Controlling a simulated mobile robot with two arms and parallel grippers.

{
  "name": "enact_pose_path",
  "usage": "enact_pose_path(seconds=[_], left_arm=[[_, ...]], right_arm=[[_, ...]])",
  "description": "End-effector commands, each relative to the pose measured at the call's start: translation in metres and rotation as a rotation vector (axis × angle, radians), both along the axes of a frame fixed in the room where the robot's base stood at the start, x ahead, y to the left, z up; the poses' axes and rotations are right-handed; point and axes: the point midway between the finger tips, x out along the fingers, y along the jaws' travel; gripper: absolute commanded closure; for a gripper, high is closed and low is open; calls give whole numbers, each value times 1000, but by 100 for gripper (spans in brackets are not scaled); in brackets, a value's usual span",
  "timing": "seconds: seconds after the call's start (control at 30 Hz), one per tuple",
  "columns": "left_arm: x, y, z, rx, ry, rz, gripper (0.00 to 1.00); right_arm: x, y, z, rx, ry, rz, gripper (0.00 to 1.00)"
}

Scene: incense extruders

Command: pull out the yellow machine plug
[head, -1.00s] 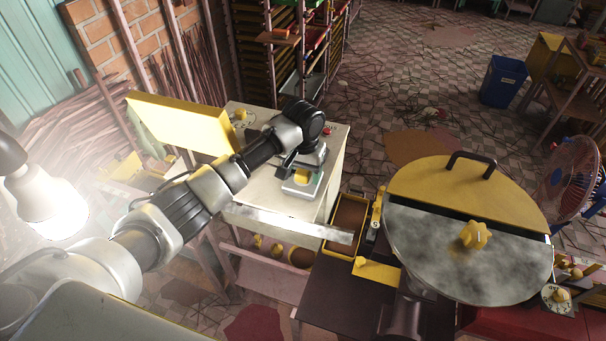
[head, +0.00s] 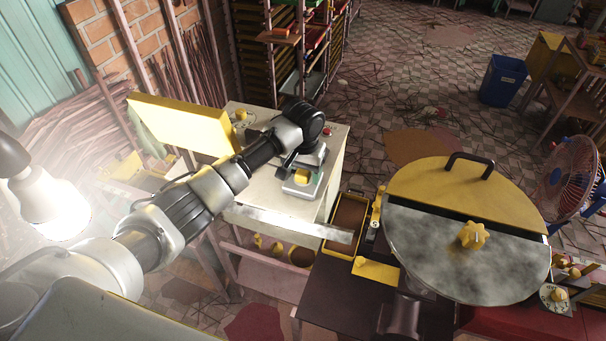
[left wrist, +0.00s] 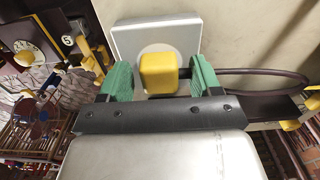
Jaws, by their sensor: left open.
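The yellow plug (left wrist: 158,72) is a blocky piece in front of a pale square socket plate (left wrist: 130,40) in the left wrist view. A dark cord (left wrist: 250,72) runs off to the right behind the fingers. My left gripper (left wrist: 154,80) is open, with its green finger pads on both sides of the plug. In the head view the plug (head: 301,178) shows as a yellow patch at my left gripper (head: 300,183), over the cream machine top. My right gripper is not in view.
The cream machine (head: 255,185) has a yellow panel (head: 182,123) at its left and a red button (head: 328,131) on top. A large round mixer (head: 465,240) with a yellow lid stands at the right. A lit lamp (head: 50,205) is at the left.

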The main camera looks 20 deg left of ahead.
Motion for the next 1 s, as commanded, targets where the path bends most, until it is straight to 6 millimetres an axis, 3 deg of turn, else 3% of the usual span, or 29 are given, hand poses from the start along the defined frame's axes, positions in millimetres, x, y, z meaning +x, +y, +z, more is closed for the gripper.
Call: enact_pose_path(seconds=[0.17, 0.57, 1.0], left_arm=[[0, 0, 0, -1, 0, 0, 39], [0, 0, 0, 0, 0, 0, 100], [0, 0, 13, -1, 0, -1, 100]], right_arm=[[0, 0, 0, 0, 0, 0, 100], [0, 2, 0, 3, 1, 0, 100], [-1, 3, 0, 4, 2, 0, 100]])
